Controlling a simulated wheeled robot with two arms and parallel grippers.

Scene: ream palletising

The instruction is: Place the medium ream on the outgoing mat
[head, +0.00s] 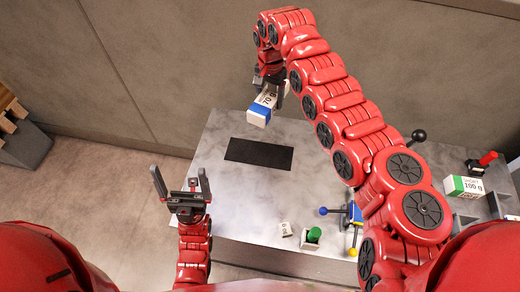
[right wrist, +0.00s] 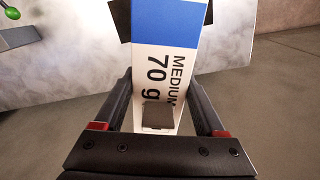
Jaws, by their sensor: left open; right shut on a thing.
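The medium ream (head: 262,105) is a white block with a blue end, marked 70 g. In the right wrist view the ream (right wrist: 165,55) shows the words MEDIUM 70 g between the two fingers. My right gripper (head: 270,82) is shut on it and holds it above the table's far part, beyond the mat. The outgoing mat (head: 259,153) seems to be the black rectangle lying bare on the grey table. My left gripper (head: 180,185) is open and empty, fingers up, at the table's left edge.
The grey table (head: 225,205) is clear around the mat. Near its front are a small white block (head: 285,229), a green cylinder (head: 314,234) and a stand with coloured knobs (head: 354,213). A green-and-white 100 g ream (head: 463,186) sits at the right by a grey rack.

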